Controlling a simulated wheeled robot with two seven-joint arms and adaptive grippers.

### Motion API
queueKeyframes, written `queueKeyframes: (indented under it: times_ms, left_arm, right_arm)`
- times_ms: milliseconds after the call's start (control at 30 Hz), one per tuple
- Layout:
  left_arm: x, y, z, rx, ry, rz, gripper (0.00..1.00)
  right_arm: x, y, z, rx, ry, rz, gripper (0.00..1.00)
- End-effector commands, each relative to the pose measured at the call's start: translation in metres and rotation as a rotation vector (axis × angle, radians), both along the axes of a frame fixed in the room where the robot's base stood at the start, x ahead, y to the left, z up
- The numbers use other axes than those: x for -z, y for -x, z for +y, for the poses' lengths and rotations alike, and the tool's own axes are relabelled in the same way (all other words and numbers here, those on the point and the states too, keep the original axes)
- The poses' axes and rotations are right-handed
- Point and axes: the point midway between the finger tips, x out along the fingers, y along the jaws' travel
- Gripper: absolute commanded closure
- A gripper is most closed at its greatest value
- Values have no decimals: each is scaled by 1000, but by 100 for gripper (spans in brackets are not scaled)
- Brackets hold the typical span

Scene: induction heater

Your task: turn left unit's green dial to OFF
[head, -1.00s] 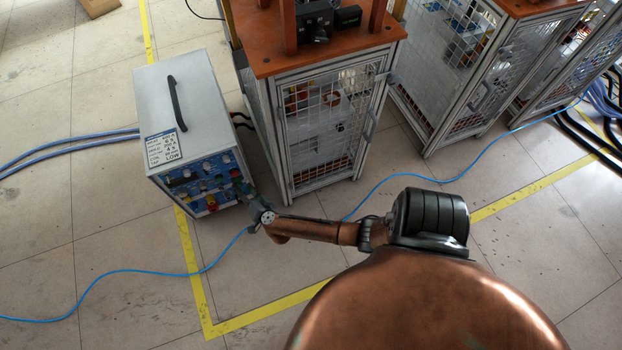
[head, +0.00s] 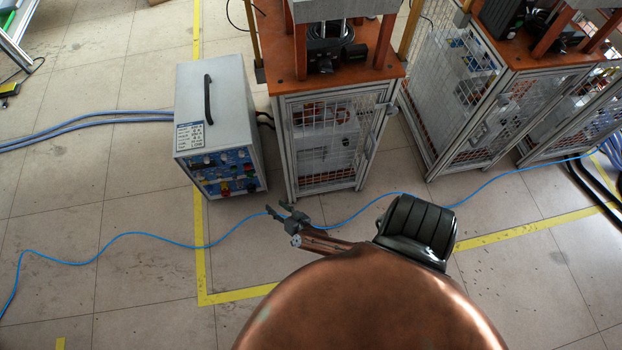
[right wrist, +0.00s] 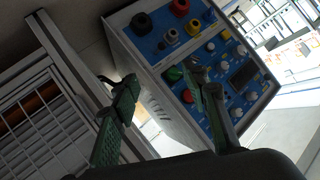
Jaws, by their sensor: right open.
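The left unit (head: 213,100) is a grey box with a black handle and a blue control panel (head: 222,172). The panel fills the middle of the right wrist view (right wrist: 213,60), seen tilted. A green dial (right wrist: 173,74) shows near the panel's lower left edge, beside a fingertip; its setting is too small to read. My right gripper (head: 279,210) is open and empty, to the right of the panel and apart from it. In the right wrist view its two fingers (right wrist: 160,85) stand spread in front of the unit. My left gripper is out of view.
A mesh-sided cabinet (head: 325,144) with an orange top stands just right of the unit. More cabinets (head: 470,110) stand farther right. A blue cable (head: 130,234) crosses the floor in front. The floor before the unit is otherwise clear, with yellow tape lines (head: 199,240).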

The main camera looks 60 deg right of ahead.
Motion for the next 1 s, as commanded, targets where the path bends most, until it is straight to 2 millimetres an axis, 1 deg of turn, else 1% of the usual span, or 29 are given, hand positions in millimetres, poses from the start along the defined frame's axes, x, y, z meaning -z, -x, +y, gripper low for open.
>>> queueKeyframes:
  times_ms: [33, 100, 267, 433, 700, 833, 1000]
  left_arm:
    - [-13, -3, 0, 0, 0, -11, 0]
    - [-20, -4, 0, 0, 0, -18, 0]
    - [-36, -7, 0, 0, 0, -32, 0]
    - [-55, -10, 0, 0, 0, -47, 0]
    - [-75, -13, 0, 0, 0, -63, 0]
    - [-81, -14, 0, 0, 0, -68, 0]
    - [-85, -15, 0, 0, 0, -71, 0]
  right_arm:
    - [-3, 10, 2, -24, 12, 22, 59]
    - [1, 22, 5, -56, 23, 53, 59]
    - [10, 50, 12, -120, 47, 122, 59]
    - [19, 83, 19, -188, 70, 200, 59]
    - [30, 127, 27, -272, 95, 305, 59]
    - [34, 142, 29, -299, 102, 341, 59]
    - [38, 153, 31, -317, 107, 366, 59]
